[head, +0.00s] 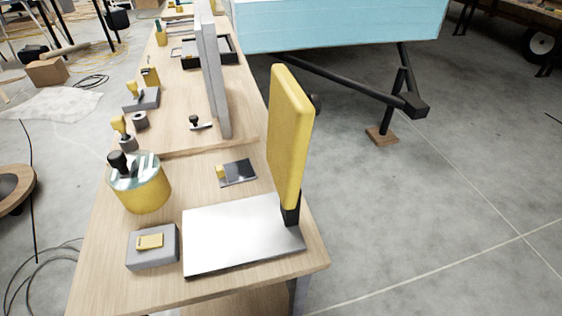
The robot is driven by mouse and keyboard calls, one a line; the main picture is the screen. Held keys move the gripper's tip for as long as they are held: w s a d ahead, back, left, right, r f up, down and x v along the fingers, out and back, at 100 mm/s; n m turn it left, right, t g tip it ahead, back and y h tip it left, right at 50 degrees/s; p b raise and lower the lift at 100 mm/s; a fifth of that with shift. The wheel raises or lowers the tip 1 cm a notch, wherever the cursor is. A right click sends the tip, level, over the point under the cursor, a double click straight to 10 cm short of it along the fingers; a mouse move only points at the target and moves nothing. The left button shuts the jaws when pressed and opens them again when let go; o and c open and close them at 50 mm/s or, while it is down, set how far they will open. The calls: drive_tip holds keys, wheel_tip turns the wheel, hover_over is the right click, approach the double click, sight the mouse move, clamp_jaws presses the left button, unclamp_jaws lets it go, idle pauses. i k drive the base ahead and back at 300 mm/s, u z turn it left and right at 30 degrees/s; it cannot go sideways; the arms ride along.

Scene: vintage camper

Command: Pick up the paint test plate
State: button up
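I cannot tell for sure which piece is the paint test plate. One candidate is a small flat plate (239,173), part dark and part silvery, with a yellow block on its left end. It lies on the wooden bench (115,270). The other is a tall yellow panel (289,135) standing upright on a black foot at the right edge of a wide silvery base plate (235,238). A dark knob shows behind the panel's right edge. My gripper is not in view.
A yellow can (145,192) with a glassy top and black knob stands left. A grey block (152,247) with a yellow piece is in front of it. A tall grey panel (213,80) rises farther back. Concrete floor (440,220) is open at right, below a light blue body (340,25).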

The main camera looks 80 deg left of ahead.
sight(237, 172)
drive_tip(key=i, duration=2.45)
drive_tip(key=u, duration=4.55)
drive_tip(key=i, duration=1)
drive_tip(key=z, duration=0.05)
